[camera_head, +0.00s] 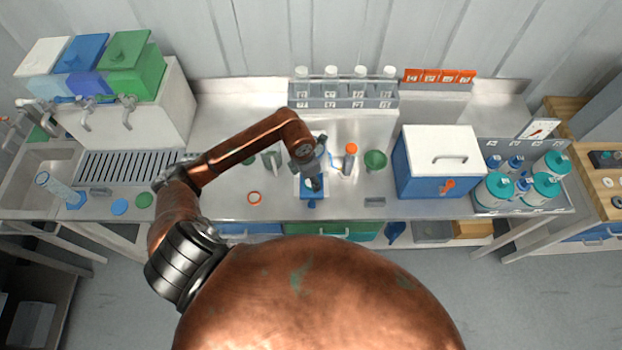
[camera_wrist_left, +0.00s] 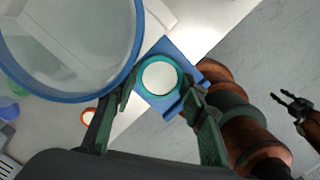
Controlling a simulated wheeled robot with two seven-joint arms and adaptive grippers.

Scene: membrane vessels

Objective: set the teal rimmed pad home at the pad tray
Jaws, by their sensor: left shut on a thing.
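The teal rimmed pad (camera_wrist_left: 159,76), a white disc in a teal ring, is between the fingertips of my left gripper (camera_wrist_left: 161,84) in the left wrist view. My left gripper is shut on it, over the blue pad tray (camera_wrist_left: 184,46). Whether the pad touches the tray is unclear. In the head view my left gripper (camera_head: 314,184) hides the pad and covers part of the tray (camera_head: 304,194) near the bench's front edge. My right gripper (camera_wrist_left: 287,102) shows at the right of the wrist view, fingers apart, empty, over the floor.
A large clear round vessel with a blue rim (camera_wrist_left: 72,98) looms close in the wrist view. An orange rimmed disc (camera_head: 255,198) lies left of the tray. An orange-capped bottle (camera_head: 350,158), a green funnel-like cup (camera_head: 375,160) and a blue cooler box (camera_head: 437,181) stand right.

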